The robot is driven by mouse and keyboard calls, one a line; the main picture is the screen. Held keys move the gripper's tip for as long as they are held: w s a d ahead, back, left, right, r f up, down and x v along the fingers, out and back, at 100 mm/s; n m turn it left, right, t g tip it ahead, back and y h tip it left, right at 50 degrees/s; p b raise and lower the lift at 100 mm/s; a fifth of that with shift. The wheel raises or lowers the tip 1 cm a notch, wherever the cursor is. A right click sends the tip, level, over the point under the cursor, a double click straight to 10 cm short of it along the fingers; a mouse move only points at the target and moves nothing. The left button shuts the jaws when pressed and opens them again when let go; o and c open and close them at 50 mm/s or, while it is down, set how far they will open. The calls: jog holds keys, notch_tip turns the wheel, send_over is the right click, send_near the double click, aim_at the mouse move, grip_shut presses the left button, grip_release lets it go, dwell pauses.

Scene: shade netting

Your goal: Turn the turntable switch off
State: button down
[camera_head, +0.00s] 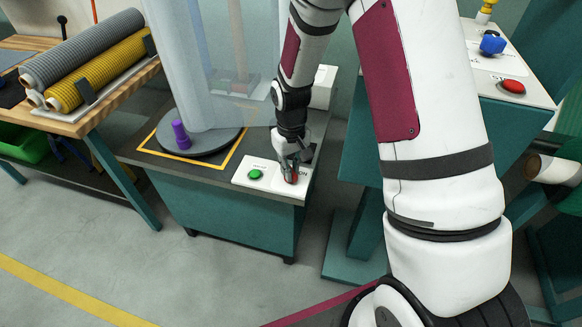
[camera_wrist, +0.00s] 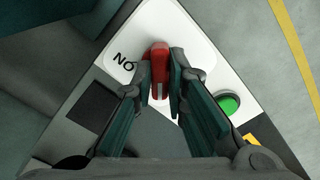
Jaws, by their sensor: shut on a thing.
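The red turntable switch (camera_wrist: 159,58) stands on a white panel (camera_wrist: 184,22) in the wrist view, beside black lettering that reads as ON turned around. My gripper (camera_wrist: 163,84) is shut on the switch, with one finger on each side of it. In the head view my gripper (camera_head: 290,164) reaches down to the panel at the right of the teal cabinet, and a bit of the red switch (camera_head: 291,178) shows below the fingers. The dark round turntable (camera_head: 225,140) carries a tall roll of pale film. The switch's exact position is hard to tell.
A green button (camera_head: 255,174) is on the same panel, left of the switch; it also shows in the wrist view (camera_wrist: 229,103). A purple knob (camera_head: 181,134) stands on the turntable. Another panel at right has a red button (camera_head: 513,86) and a blue knob (camera_head: 492,43).

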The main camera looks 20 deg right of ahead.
dwell(0.3)
jog(key=c, duration=1.6)
grip_release()
notch_tip(320, 180, up, 12)
